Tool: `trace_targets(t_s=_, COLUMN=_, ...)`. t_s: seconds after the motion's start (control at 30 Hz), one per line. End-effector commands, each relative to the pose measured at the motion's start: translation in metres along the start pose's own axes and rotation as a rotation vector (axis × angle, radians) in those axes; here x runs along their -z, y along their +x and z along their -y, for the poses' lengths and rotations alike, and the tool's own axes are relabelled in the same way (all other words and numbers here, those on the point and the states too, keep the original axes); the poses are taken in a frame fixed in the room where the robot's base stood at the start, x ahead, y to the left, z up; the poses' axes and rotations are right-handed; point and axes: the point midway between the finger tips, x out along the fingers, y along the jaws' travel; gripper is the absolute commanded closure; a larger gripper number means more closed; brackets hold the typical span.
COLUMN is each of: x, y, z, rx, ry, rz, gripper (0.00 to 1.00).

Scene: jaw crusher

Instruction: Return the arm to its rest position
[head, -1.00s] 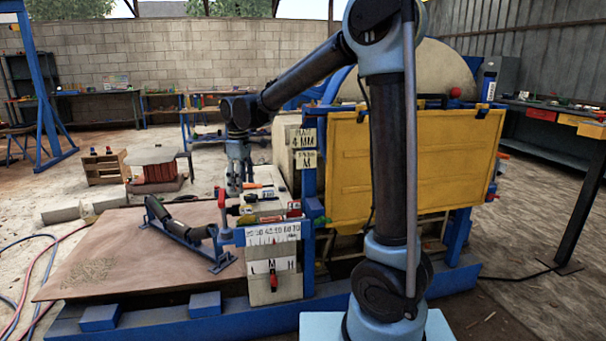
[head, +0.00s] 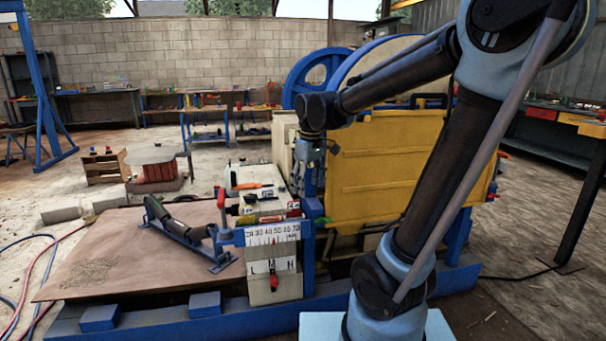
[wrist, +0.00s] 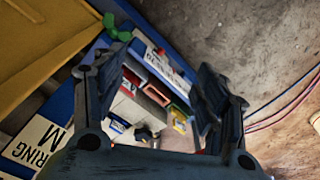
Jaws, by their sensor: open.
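My gripper (head: 311,172) hangs down from the dark wrist of my arm, in front of the crusher's blue post in the head view. In the wrist view my gripper (wrist: 162,68) has its two fingers spread apart with nothing held between them. Below and between the fingers shows the top of the grey control box, with red and yellow items on it. In the head view my arm leans to the right from its base and bends back left across the yellow panel. The gripper's fingertips are small and hard to make out there.
The jaw crusher's yellow panel (head: 385,165) stands behind my arm. The control box (head: 274,262) with a numbered scale and an L M H lever stands left of it. A wooden board (head: 105,252) with a blue roller frame (head: 190,238) lies further left.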

Motion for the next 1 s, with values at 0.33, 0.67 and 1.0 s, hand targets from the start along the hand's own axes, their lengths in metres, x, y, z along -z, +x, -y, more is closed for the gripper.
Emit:
trace_targets(t_s=0.33, x=-0.106, y=0.019, z=-0.014, rx=-0.028, ry=0.279, rz=-0.035, gripper=0.34)
trace_targets(t_s=0.67, x=-0.191, y=0.056, z=-0.007, rx=-0.056, ry=0.539, rz=-0.068, gripper=0.34)
trace_targets(t_s=1.0, x=-0.246, y=0.097, z=0.006, rx=-0.080, ry=0.746, rz=-0.096, gripper=0.34)
